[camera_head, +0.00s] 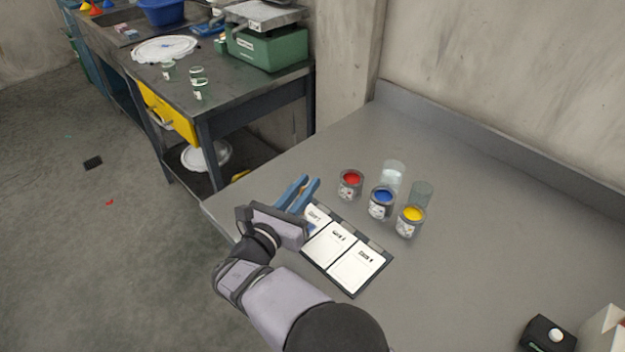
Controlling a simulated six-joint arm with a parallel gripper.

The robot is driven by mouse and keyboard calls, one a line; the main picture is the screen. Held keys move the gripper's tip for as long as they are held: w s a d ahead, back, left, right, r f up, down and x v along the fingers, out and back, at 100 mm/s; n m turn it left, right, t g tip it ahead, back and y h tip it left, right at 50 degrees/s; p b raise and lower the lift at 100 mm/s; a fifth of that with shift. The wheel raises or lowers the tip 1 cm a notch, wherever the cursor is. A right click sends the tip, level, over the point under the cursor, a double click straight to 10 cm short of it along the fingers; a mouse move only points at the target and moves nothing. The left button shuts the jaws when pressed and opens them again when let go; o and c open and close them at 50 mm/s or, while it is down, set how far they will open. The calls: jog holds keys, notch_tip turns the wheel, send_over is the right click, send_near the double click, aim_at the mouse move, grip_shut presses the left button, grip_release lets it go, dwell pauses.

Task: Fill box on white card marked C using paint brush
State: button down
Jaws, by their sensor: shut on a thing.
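My gripper (298,190) has two blue fingers and is over the left end of a dark card holder (352,294). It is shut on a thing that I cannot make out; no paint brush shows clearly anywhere. Three white cards lie in a row in the holder: a left card (317,217) partly hidden by my gripper, a middle card (327,250) and a right card (357,272). Their marks are too small to read for sure, so I cannot tell which is C. Behind them stand open cans of red paint (350,187), blue paint (381,204) and yellow paint (410,223).
Two clear glass jars, one nearer the back (394,172) and one to the right (421,190), stand behind the cans. A black box with a white knob (547,335) is at the lower right. The grey table (480,240) is bare between. A cluttered workbench (150,95) stands at the left.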

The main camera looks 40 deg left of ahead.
jog(key=shift+s, duration=0.95)
jog(key=shift+b+x, duration=1.05)
jog(key=shift+x, duration=2.25)
notch_tip(320, 180, up, 8)
jog(key=p, duration=0.4)
jog(key=shift+s+a+p, duration=0.15)
jog(key=shift+a+p, duration=0.1)
jog(key=shift+p, duration=0.05)
